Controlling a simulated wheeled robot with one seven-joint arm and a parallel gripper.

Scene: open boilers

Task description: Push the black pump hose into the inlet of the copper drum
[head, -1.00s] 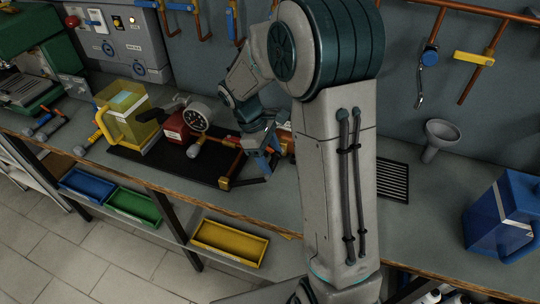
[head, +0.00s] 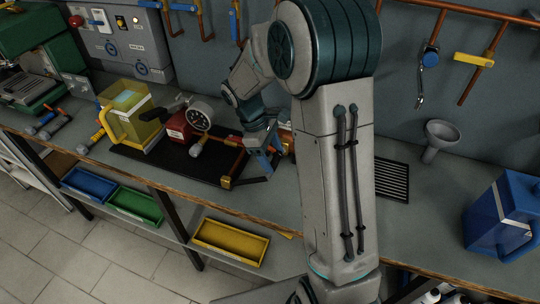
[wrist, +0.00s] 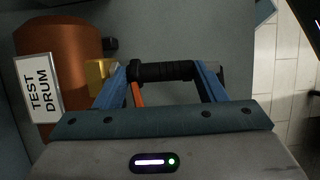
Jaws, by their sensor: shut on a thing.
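In the wrist view the copper drum (wrist: 58,45) lies at the left with a white "TEST DRUM" label (wrist: 38,88). A brass block (wrist: 96,75), apparently its inlet, sticks out on the drum's right side. In the head view my gripper (head: 264,160) is low over the bench, and my arm hides most of the drum and hose.
A copper pipe (head: 230,142) runs close beside the gripper. A grey funnel (head: 440,138) and a blue canister (head: 502,215) are at the right.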

